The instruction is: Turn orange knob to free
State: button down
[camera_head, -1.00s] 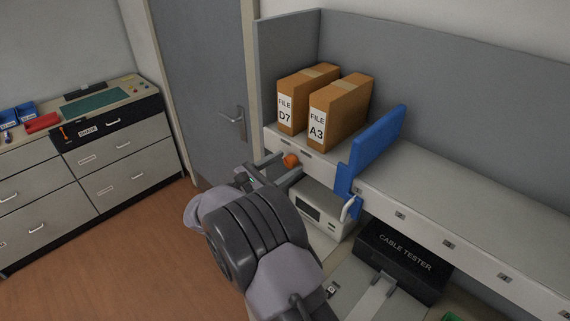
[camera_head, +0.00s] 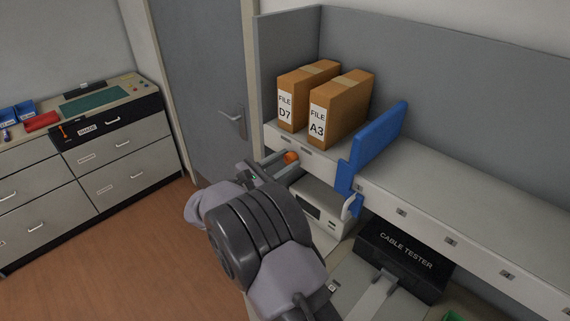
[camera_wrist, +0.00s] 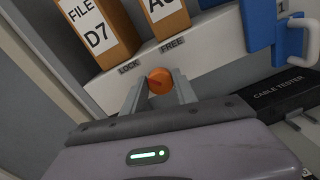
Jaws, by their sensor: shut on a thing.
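The orange knob (camera_head: 291,157) sits on the front edge of the white shelf, below the two file boxes. In the wrist view the knob (camera_wrist: 160,80) lies between my fingertips, under the printed labels LOCK (camera_wrist: 128,67) and FREE (camera_wrist: 172,44). A dark mark shows on the knob's face; its exact pointing is hard to tell. My gripper (camera_head: 279,165) reaches the knob from the front left. In the wrist view my gripper (camera_wrist: 159,88) has one finger on each side of the knob and is shut on it.
File boxes D7 (camera_head: 301,96) and A3 (camera_head: 338,108) stand on the shelf (camera_head: 440,190) above the knob. A blue panel with a white handle (camera_head: 376,148) is at their right. A white device (camera_head: 322,212) and a black cable tester case (camera_head: 405,259) sit below.

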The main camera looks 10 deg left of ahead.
jog(key=m+b, duration=0.1)
jog(key=b, duration=0.1)
jog(key=m+b, duration=0.2)
jog(key=shift+f, duration=0.25)
jog(key=m+b, duration=0.5)
jog(key=b, duration=0.1)
jog(key=shift+m, duration=0.3)
jog(key=m+b, duration=0.5)
jog(key=b, duration=0.2)
jog(key=shift+s+d+f+y, duration=0.1)
jog(key=shift+y, duration=0.2)
jog(key=m+b, duration=0.3)
jog(key=shift+r+b, duration=0.2)
jog(key=shift+b, duration=0.2)
jog(key=c, duration=1)
grip_release()
jog(key=shift+o, duration=0.2)
jog(key=shift+s+r, duration=0.1)
